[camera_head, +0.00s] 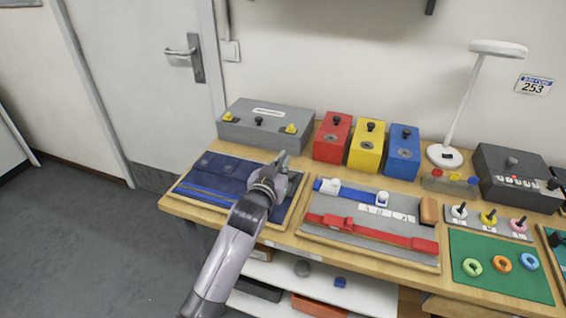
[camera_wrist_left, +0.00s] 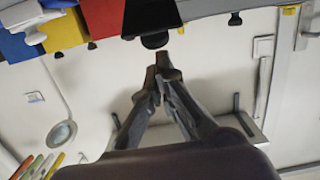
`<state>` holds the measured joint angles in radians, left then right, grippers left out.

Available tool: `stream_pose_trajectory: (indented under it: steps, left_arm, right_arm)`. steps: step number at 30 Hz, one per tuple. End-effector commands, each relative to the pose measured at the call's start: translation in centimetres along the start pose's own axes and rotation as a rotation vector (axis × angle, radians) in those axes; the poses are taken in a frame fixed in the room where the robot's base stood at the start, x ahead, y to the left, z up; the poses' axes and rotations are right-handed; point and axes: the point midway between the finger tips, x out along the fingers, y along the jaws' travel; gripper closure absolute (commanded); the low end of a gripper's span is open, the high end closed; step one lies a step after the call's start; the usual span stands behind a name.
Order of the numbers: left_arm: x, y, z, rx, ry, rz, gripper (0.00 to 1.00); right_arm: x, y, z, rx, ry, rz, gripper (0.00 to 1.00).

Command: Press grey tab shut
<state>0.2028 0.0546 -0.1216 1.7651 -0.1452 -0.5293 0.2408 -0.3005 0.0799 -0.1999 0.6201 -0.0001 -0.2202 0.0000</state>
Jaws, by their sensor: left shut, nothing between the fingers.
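My left gripper (camera_head: 281,160) is over the right part of the board with dark blue cloth (camera_head: 215,170). Its fingers are closed together with nothing between them; the wrist view shows the fingertips (camera_wrist_left: 160,68) meeting. A small grey piece (camera_head: 294,178) shows at the right edge of the cloth, just beside the gripper. I cannot tell for sure whether it is the grey tab or whether the gripper touches it. The gripper and arm hide part of the cloth. My right gripper is not in view.
A grey box (camera_head: 265,128) with yellow latches stands behind the cloth board. Red (camera_head: 332,137), yellow (camera_head: 366,146) and blue (camera_head: 403,152) boxes with black knobs stand to its right. A grey board (camera_head: 385,212) with blue and red straps lies right of the cloth board.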

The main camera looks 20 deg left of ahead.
Motion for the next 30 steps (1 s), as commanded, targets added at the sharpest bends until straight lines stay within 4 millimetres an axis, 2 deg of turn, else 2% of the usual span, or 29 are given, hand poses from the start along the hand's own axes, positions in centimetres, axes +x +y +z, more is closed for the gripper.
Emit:
stream_pose_trajectory:
  steps: [13,21,30]
  left_arm:
    - [-0.2,0.0,0.5,0.0,0.0,0.0,1.0]
    - [-2.0,-0.1,2.8,-0.001,-0.003,-0.001,1.0]
    - [-2.0,-0.1,2.9,0.0,0.001,0.0,1.0]
  right_arm:
    - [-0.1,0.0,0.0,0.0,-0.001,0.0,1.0]
    - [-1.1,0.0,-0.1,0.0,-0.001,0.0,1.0]
    - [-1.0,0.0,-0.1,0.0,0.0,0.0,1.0]
